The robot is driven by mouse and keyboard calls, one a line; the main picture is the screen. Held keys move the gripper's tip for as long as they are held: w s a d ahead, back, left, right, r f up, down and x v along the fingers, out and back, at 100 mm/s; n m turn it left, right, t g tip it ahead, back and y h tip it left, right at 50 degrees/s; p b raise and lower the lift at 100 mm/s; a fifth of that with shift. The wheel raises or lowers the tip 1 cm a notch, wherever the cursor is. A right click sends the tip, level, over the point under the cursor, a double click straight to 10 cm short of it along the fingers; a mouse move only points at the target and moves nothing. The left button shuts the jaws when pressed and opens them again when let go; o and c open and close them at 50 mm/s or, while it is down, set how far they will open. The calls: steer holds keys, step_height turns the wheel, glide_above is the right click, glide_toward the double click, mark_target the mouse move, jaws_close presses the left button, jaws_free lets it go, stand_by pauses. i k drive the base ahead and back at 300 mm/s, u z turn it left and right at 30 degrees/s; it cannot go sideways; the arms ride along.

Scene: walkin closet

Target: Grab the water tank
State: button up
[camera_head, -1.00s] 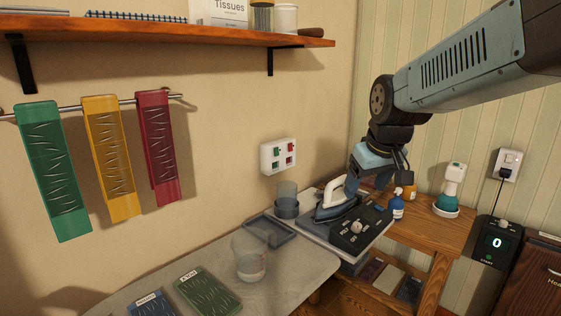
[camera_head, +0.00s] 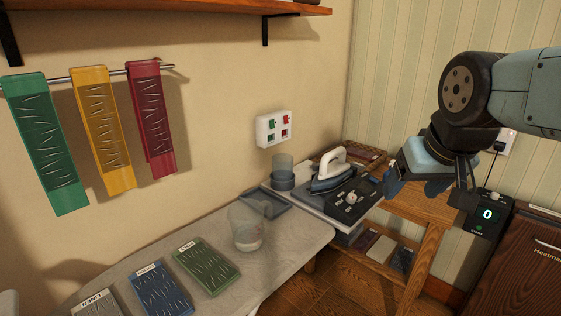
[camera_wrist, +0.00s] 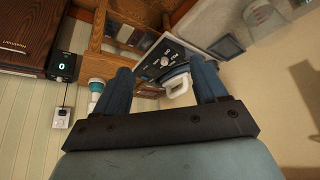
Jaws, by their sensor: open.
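My gripper (camera_head: 428,188) is open and empty, held above and right of the steam iron station (camera_head: 345,203). In the wrist view its two blue fingers (camera_wrist: 162,84) are spread apart, with the white-handled iron (camera_wrist: 179,83) visible beyond them. Two clear vessels could be the water tank; I cannot tell which. One is a smoky clear cup-like container (camera_head: 283,171) with a dark base, behind the iron on the left. The other is a clear jug (camera_head: 246,226) holding some liquid, on the pale board. My gripper is apart from both.
The iron (camera_head: 329,172) rests on the station. A grey tray (camera_head: 264,203) lies behind the jug. Green (camera_head: 206,266) and blue (camera_head: 162,290) labelled pads lie in front. Coloured strips (camera_head: 102,130) hang on the wall rail. A wooden shelf (camera_head: 170,22) overhangs the board.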

mark_target(283, 164)
steer(key=z, duration=0.05)
steer(key=k, duration=0.6)
steer(key=u, duration=0.5)
steer(key=i, duration=1.5)
steer(key=z, duration=0.45)
